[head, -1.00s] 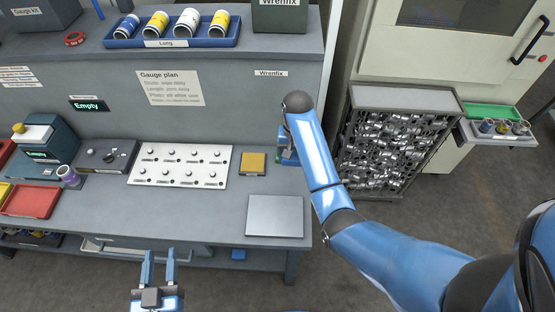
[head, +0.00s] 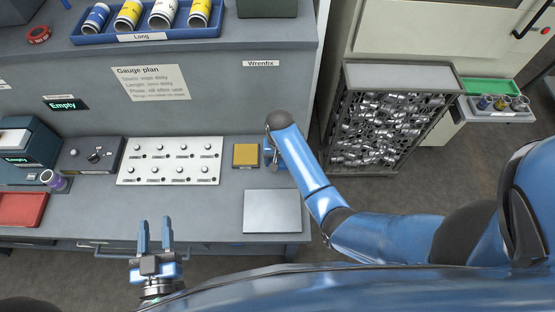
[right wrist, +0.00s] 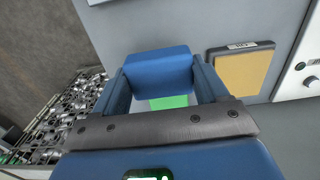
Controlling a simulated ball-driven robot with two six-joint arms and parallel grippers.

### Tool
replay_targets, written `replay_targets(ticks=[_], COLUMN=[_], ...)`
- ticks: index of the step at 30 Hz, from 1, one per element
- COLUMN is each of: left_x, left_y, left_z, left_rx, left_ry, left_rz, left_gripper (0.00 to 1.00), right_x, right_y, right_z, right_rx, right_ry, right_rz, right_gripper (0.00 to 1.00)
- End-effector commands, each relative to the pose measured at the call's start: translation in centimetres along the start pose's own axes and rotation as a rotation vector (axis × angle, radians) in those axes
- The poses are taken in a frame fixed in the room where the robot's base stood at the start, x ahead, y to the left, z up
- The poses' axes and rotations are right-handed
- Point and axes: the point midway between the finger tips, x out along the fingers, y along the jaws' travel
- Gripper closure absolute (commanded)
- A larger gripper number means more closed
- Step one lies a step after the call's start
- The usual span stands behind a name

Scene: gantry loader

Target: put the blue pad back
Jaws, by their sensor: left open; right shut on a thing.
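In the right wrist view, my right gripper (right wrist: 162,98) is shut on the blue pad (right wrist: 158,72), which sits between its two blue fingers. A green patch (right wrist: 168,102) shows between pad and palm; I cannot tell what it belongs to. In the head view, my right gripper (head: 271,156) is at the right end of the bench, just right of the yellow pad (head: 246,155), mostly hidden by its own arm. Whether the blue pad touches the bench I cannot tell. My left gripper (head: 155,237) is open and empty at the bench's front edge.
The yellow pad's dark holder (right wrist: 218,52) is beside my right gripper. A silver plate (head: 272,212) lies in front of it, and a white board with several knobs (head: 170,161) to the left. A rack of metal parts (head: 378,130) stands right of the bench.

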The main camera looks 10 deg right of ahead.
Motion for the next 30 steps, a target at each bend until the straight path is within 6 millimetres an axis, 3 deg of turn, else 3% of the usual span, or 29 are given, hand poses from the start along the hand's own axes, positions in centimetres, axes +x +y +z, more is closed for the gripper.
replay_targets(ticks=[1,10,19,30], left_x=[0.0,0.0,0.1,0.1], left_y=[0.0,0.0,0.0,0.0], left_z=[0.9,1.9,4.8,4.8], left_rx=[0.0,0.0,0.0,0.0], left_ry=[-0.002,-0.002,-0.002,-0.002], left_rz=[0.0,0.0,0.0,0.0], left_gripper=[0.57,0.57,0.57,0.57], right_x=[0.8,1.8,5.1,5.2], right_y=[-0.1,-0.2,-0.4,-0.5], right_z=[0.0,0.2,0.9,1.1], right_rx=[0.0,0.001,0.0,0.001], right_ry=[0.003,0.002,0.003,0.003], right_rz=[-0.001,-0.001,-0.001,-0.001], right_gripper=[0.51,0.51,0.51,0.51])
